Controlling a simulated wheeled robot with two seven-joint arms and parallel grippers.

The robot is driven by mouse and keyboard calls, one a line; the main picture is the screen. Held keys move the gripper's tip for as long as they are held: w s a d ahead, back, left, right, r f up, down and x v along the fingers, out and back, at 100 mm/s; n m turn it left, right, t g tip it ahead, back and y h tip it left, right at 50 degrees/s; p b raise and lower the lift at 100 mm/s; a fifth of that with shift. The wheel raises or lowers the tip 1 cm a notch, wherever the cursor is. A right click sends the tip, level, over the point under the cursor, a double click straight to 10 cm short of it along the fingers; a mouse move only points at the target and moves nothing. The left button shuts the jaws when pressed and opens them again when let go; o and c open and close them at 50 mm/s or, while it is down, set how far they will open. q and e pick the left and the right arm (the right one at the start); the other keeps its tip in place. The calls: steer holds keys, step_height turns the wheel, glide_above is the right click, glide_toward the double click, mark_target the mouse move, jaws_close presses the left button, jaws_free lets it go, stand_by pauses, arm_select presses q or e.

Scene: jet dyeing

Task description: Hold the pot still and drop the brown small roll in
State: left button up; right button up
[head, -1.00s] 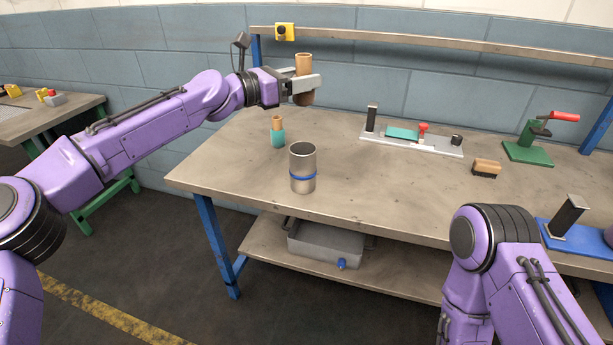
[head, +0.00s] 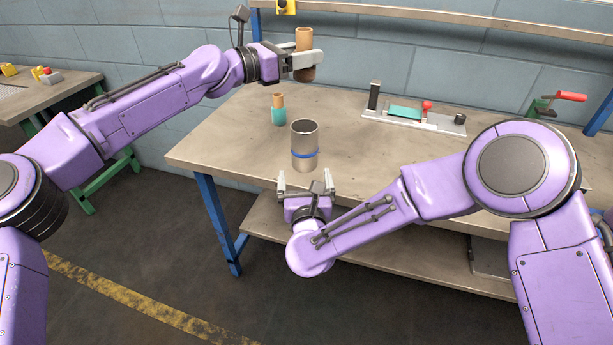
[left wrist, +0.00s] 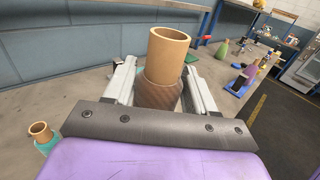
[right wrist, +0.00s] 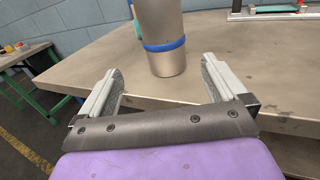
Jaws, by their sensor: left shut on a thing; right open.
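The pot (head: 304,146) is an upright metal cylinder with a blue band, standing near the table's front left edge. It also shows in the right wrist view (right wrist: 161,25). My right gripper (head: 306,178) is open and empty just in front of the pot, its fingers pointing toward it and apart from it. My left gripper (head: 306,62) is shut on a brown roll (head: 304,41), held upright above the table behind the pot. In the left wrist view the roll (left wrist: 168,48) shows a tan hollow core and a darker brown wrap between the fingers.
A smaller tan roll with a teal wrap (head: 278,115) stands on the table (head: 360,155) left of and behind the pot. A metal fixture with a teal block (head: 405,112) and a green clamp with a red handle (head: 570,97) stand further right.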

mark_target(304, 148)
steer(key=w, duration=1.2)
steer(key=shift+w, duration=0.1)
steer(key=c, duration=1.2)
arm_select(q)
step_height(304, 148, down, 13)
stand_by(0.3)
steer(key=o, duration=1.1)
steer(key=shift+o, duration=0.2)
